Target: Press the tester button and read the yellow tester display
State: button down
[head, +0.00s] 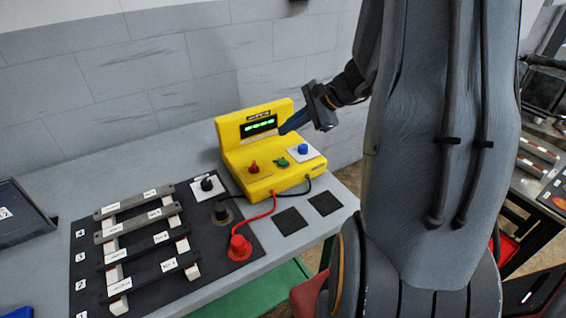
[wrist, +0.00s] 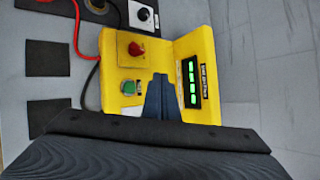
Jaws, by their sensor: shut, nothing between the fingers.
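The yellow tester (head: 250,185) stands on the grey table near the back wall; it also shows in the wrist view (wrist: 116,75). Its display (head: 259,126) is lit with green characters, too small to read; it shows sideways in the wrist view (wrist: 190,82). The tester carries a red knob (head: 253,167), a green knob (head: 282,162) and a blue button (head: 303,149) on a white plate. My gripper (head: 284,130) is shut and empty, above the tester beside the display. In the wrist view my fingers (wrist: 158,82) hide the blue button.
A black board (head: 145,285) with several numbered bars lies left of the tester. Red and black cables run from the tester to a red plug (head: 239,247) and a black plug (head: 222,212). Dark square pads (head: 291,221) lie in front of the tester. A screen (head: 20,214) stands far left.

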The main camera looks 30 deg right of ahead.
jog(key=b, duration=0.5)
send_over(287, 163)
notch_tip(287, 163, down, 7)
jog(key=shift+w+r, duration=0.1)
jog(key=shift+f+b, duration=0.5)
jog(key=shift+f, duration=0.35)
jog(key=shift+f, duration=0.1)
dwell(1.0)
jog(key=shift+f+b, duration=0.35)
jog(key=shift+b, duration=0.15)
jog(key=shift+f+b, duration=0.35)
dwell(0.5)
jog(key=shift+r, duration=0.2)
jog(key=shift+r+p, duration=0.5)
jog(key=shift+r, duration=0.1)
jog(key=shift+r, duration=0.1)
